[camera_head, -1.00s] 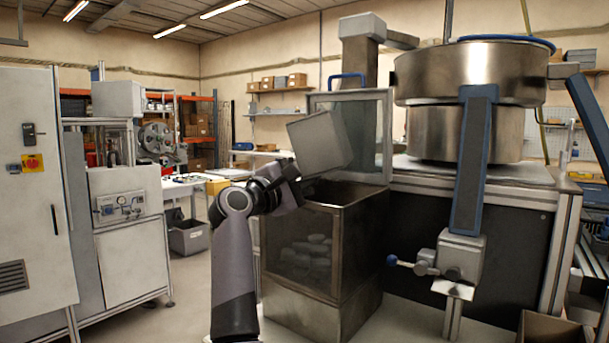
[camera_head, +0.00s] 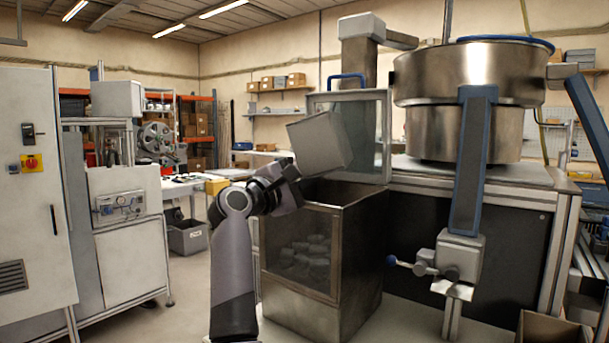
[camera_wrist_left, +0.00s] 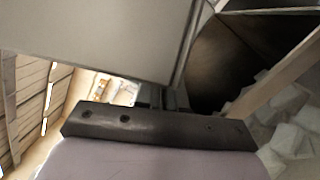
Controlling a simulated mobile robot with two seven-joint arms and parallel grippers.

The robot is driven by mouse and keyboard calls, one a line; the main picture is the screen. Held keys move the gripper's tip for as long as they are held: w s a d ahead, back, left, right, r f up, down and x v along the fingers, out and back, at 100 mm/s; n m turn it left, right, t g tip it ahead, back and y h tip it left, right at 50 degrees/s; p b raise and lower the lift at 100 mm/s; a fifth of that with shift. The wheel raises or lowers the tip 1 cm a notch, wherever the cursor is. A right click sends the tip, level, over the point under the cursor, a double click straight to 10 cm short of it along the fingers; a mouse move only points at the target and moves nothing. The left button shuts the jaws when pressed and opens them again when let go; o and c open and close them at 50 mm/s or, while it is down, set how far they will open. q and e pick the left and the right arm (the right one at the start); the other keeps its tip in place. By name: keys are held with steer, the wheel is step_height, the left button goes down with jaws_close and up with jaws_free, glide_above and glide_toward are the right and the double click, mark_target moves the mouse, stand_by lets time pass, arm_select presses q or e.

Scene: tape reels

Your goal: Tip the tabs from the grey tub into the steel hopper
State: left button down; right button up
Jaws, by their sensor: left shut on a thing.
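The grey tub (camera_head: 319,143) is held tilted above the open top of the steel hopper (camera_head: 362,235), in front of its raised clear panel. My left gripper (camera_head: 292,182) is shut on the tub at its lower left side. In the left wrist view the tub (camera_wrist_left: 100,32) fills the upper left, with the hopper's dark inside (camera_wrist_left: 215,62) to its right. Pale tabs (camera_head: 312,255) lie low in the hopper behind its front window, and white pieces show in the left wrist view (camera_wrist_left: 290,138). The tub's inside is hidden. My right gripper is not in view.
A large steel bowl feeder (camera_head: 470,75) stands on a bench right of the hopper. A blue-and-grey arm with a blue-knobbed lever (camera_head: 425,265) stands before the bench. A machine cabinet (camera_head: 38,190) is at the left. A grey bin (camera_head: 188,237) sits on the floor behind.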

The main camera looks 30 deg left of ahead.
arm_select(q)
steer(key=m+p, duration=0.1)
steer(key=r+m+g+p, duration=0.1)
steer(key=m+p, duration=0.1)
steer(key=m+g+p, duration=0.1)
steer(key=p, duration=0.1)
steer(key=shift+w+d+r+m, duration=0.3)
steer(key=shift+w+d+r, duration=0.05)
steer(key=shift+w, duration=0.05)
steer(key=shift+m+g, duration=0.6)
steer(key=shift+m, duration=0.1)
steer(key=shift+w+a+m+g+y, duration=0.1)
steer(key=shift+m+g+y, duration=0.25)
steer(key=shift+m, duration=0.35)
steer(key=m+g+y, duration=0.1)
steer(key=r+m+y, duration=0.1)
steer(key=m, duration=0.1)
steer(key=shift+r+g, duration=0.1)
steer(key=shift+g, duration=0.25)
steer(key=m+y, duration=0.1)
steer(key=r+m+g+y, duration=0.1)
steer(key=m, duration=0.1)
steer(key=shift+m+g+y, duration=0.25)
steer(key=shift+m+g, duration=0.05)
steer(key=shift+r+m+g+y, duration=0.3)
steer(key=shift+m+g+y, duration=0.1)
steer(key=shift+m+y, duration=0.55)
steer(key=shift+r, duration=0.15)
